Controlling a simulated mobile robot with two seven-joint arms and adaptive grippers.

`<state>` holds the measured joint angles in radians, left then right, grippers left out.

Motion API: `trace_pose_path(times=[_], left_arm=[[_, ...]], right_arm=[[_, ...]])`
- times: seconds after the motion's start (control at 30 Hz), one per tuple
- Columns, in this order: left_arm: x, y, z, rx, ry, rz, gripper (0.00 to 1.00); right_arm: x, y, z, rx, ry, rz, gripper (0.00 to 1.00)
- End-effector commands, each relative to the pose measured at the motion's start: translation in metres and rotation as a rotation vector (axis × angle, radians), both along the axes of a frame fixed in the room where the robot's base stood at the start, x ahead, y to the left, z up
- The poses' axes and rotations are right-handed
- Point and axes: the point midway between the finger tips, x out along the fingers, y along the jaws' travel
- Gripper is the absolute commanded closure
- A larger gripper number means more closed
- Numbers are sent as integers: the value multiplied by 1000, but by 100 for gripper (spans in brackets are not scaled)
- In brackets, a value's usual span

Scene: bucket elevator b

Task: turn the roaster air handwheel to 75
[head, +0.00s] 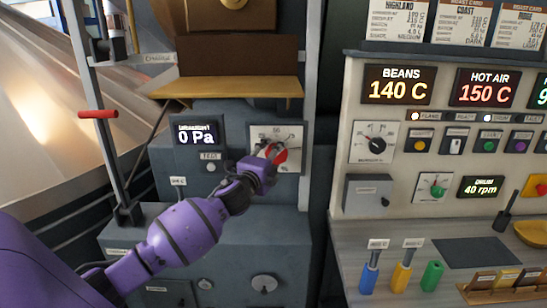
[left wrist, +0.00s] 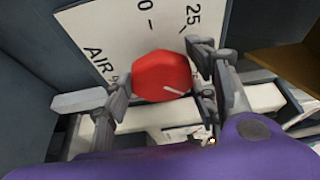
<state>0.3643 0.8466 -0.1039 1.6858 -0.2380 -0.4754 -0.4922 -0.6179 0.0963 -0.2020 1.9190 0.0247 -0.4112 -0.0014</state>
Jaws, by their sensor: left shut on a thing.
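The roaster air handwheel (head: 279,153) is a red knob on a white dial plate (head: 293,134), right of the small "0 Pa" display. It also shows in the left wrist view (left wrist: 160,74), with a thin white pointer line on its face. There the dial plate (left wrist: 120,32) shows "AIR", a 25 and part of another number. My left gripper (head: 266,163) reaches the handwheel from the lower left, its fingers on either side of it and shut on it. It hides part of the dial, so I cannot read the setting. My right gripper is in neither view.
A wooden shelf (head: 226,88) juts out above the dial. The "0 Pa" display (head: 195,134) is to the left. A control panel (head: 400,150) with BEANS 140 C and HOT AIR 150 C stands at right. A red-handled post (head: 97,114) stands at left.

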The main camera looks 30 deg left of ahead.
Motion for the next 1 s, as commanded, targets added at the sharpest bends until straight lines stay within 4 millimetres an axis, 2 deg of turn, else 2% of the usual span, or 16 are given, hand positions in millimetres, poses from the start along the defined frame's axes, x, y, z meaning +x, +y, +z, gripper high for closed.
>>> trace_pose_path(times=[0.03, 0.43, 0.47, 0.57, 0.87, 1.0], left_arm=[[0, 0, -6, 2, 12, 2, 73], [0, 0, -6, 6, 15, 1, 73], [0, 0, -6, 5, 15, 1, 44], [0, 0, -6, 5, 14, 1, 31], [0, 0, -2, 7, 8, 0, 30], [-8, -1, -2, 7, 8, 0, 30]], right_arm=[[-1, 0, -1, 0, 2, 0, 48], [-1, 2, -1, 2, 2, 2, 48], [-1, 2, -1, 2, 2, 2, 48], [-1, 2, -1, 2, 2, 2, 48], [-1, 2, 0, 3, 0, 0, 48], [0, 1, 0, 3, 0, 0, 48]])
